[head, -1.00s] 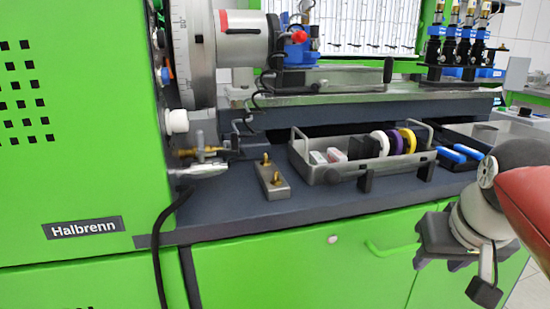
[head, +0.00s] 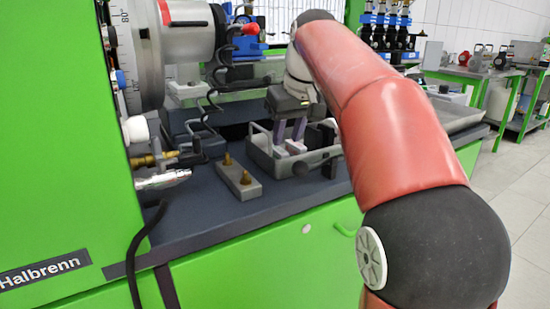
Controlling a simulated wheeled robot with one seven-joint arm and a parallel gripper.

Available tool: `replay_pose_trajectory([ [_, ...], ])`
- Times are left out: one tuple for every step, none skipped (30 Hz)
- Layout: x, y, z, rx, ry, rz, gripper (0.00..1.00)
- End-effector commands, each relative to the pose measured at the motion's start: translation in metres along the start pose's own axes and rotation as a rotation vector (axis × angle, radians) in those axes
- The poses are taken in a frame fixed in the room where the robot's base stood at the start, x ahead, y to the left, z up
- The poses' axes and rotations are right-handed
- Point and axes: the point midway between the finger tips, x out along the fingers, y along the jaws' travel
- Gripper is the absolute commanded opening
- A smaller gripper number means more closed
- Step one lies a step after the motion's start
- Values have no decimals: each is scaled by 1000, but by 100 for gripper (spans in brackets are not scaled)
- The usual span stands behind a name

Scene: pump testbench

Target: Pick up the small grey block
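My gripper (head: 289,136) points down over the left part of a grey tray (head: 262,163) on the bench. Its two fingers are apart, with a visible gap between them. Small pale blocks lie in the tray just below the fingertips: a light grey one (head: 279,152) at the left and a whitish one (head: 296,147) to its right. I cannot tell whether the fingers touch or straddle either block.
Black pieces (head: 318,136) stand in the tray right of the gripper. A green machine (head: 60,130) with a black cable borders the bench at left. The dark bench top (head: 205,210) is clear in front of the pegged block.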

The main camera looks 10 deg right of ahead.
Motion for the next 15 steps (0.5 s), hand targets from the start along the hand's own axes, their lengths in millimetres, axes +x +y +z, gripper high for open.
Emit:
replay_pose_trajectory([
  [9, -1, 0, -1, -2, -1, 31],
  [14, -2, -1, -1, -3, -1, 31],
  [21, -3, -2, -1, -4, -2, 31],
  [25, -3, -3, -1, -3, -1, 31],
  [30, -3, -3, 0, -2, -1, 31],
  [35, -3, -3, 0, -3, -1, 31],
  [38, -3, -3, 0, -2, -1, 31],
  [40, -3, -3, 0, -1, 0, 31],
  [43, -3, -3, 0, 0, 0, 31],
  [44, -3, -3, 0, 0, 0, 31],
  [45, -3, -3, 0, 0, 0, 31],
  [45, -3, -3, 0, 0, 0, 31],
  [45, -3, -3, 0, 0, 0, 31],
  [45, -3, -4, 0, 0, 0, 31],
  [45, -3, -4, 0, 0, 0, 31],
])
